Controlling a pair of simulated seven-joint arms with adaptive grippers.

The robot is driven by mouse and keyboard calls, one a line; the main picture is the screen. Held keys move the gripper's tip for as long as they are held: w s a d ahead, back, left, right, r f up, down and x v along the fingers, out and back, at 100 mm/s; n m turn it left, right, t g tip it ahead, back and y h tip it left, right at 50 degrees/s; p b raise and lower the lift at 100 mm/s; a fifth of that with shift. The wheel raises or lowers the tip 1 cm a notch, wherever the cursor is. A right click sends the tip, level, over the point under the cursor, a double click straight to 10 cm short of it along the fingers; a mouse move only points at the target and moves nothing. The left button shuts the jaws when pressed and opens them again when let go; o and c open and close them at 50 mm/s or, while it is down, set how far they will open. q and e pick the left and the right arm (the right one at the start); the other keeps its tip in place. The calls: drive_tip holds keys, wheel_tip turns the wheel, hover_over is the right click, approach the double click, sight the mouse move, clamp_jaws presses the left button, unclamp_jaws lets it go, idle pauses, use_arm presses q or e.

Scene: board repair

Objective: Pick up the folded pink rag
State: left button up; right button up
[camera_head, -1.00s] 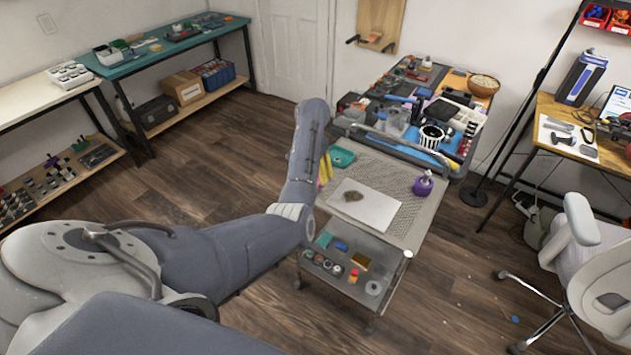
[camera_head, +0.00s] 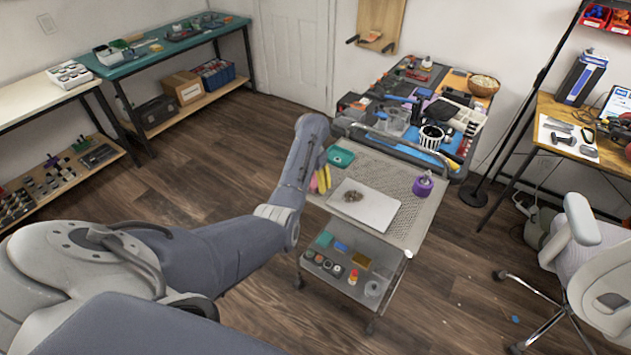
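A small pink piece (camera_head: 321,180), probably the folded pink rag, lies between yellow pieces at the left edge of the wire-mesh cart top (camera_head: 385,170). It is small and partly behind my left arm, so its folds cannot be made out. My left forearm stands up just left of it, bent at the elbow. The fingers of my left gripper are hidden behind the arm, so I cannot tell whether they are open or touch anything. My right gripper is not in view.
A teal tray (camera_head: 340,157), a white board (camera_head: 378,207) with a brownish clump (camera_head: 353,196) and a purple bottle (camera_head: 423,184) share the cart top. Small jars stand on the lower shelf. A cluttered workbench (camera_head: 395,150) adjoins behind. A chair (camera_head: 590,265) stands right.

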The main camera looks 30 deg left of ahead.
sight(313, 181)
use_arm(q)
drive_tip(key=c, duration=0.8)
drive_tip(key=shift+o, duration=0.2)
wheel_tip(313, 181, up, 10)
idle(0.3)
